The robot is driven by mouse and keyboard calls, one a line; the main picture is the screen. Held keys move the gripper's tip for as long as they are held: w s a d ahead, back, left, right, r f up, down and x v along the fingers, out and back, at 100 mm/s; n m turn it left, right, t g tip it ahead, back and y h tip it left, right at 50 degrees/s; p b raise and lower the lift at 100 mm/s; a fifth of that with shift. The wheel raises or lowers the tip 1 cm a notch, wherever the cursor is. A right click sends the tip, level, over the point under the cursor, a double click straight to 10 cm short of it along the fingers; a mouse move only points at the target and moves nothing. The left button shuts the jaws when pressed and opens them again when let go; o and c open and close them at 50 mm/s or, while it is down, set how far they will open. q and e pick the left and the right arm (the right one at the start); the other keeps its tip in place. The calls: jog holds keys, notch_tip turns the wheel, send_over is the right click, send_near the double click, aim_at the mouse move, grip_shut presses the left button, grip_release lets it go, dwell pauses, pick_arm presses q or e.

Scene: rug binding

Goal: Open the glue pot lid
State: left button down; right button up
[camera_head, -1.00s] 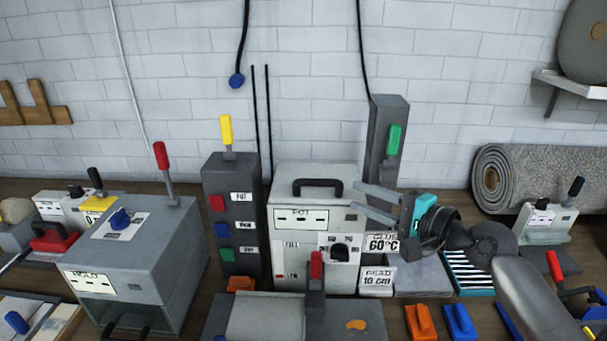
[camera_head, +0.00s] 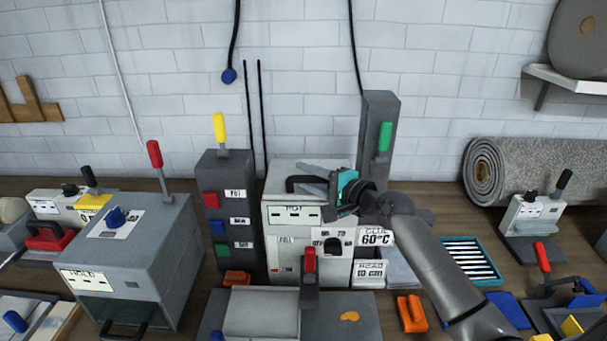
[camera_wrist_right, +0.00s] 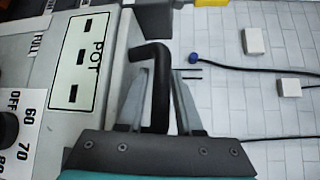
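The glue pot (camera_head: 278,240) is a pale box marked POT, at the middle of the bench. A black handle (camera_head: 291,184) stands on its top, and the lid looks closed. My right gripper (camera_head: 306,176) is at this handle, coming from the right. In the right wrist view, the fingers of my right gripper (camera_wrist_right: 160,74) are apart, with the black handle (camera_wrist_right: 158,85) showing between them. A gap shows beside the handle, and I cannot tell whether either finger touches it. My left gripper is not in view.
A dark post with a green lever (camera_head: 384,138) stands behind my right arm. A dark box with coloured buttons (camera_head: 228,180) stands left of the pot. A press with a red handle (camera_head: 309,262) is in front.

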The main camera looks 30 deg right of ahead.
jog(key=shift+w+a, duration=0.15)
jog(key=shift+w, duration=0.35)
jog(key=shift+c, duration=0.4)
grip_shut()
dwell(0.8)
